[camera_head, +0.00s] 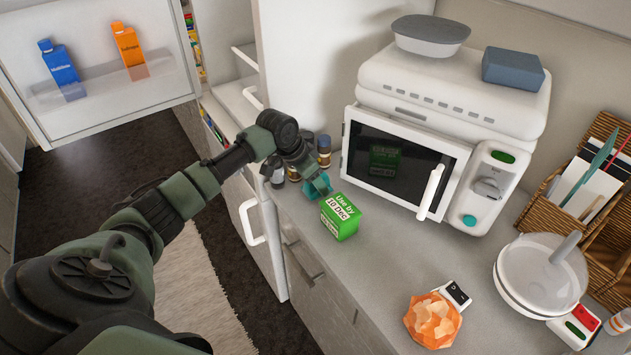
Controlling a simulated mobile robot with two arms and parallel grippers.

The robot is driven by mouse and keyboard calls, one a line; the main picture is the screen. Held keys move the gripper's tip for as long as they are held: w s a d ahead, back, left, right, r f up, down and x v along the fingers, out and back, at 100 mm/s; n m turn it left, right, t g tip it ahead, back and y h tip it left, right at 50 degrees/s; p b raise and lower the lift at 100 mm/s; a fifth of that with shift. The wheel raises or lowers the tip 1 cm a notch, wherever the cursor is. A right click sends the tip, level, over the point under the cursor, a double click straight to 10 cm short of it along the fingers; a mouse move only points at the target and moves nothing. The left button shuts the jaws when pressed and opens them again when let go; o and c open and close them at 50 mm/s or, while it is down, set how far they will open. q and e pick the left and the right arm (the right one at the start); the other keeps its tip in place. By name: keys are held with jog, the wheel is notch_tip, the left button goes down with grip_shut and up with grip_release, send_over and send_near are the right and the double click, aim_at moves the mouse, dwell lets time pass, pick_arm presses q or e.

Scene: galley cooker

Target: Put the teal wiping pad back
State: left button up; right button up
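The teal wiping pad (319,187) appears as a small teal piece at the tip of my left gripper (311,176), just above the counter and behind the green box. My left gripper seems to be shut on it, but the fingers are small and partly hidden. I cannot tell whether the pad touches the counter. My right gripper is not in view.
A green "Use by 10 Dec" box (340,217) stands close in front of my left gripper. Small dark bottles (323,152) stand just behind it. The white microwave (440,165) is to the right. Counter between is clear.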

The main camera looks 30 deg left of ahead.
pick_arm(q)
jog(key=shift+f, duration=0.4)
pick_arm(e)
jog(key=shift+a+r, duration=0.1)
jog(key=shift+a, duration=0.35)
pick_arm(q)
jog(key=shift+f, duration=0.1)
jog(key=o, duration=1.3)
jog(key=shift+f, duration=0.1)
jog(key=shift+o, duration=0.2)
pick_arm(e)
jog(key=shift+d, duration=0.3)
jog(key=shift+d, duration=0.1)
pick_arm(q)
jog(key=shift+a+r, duration=0.1)
jog(key=shift+r, duration=0.3)
jog(key=b+v, duration=0.1)
jog(key=v, duration=1)
jog(key=shift+s+r+b, duration=0.15)
jog(key=shift+r+b, duration=0.15)
jog(key=shift+b, duration=0.1)
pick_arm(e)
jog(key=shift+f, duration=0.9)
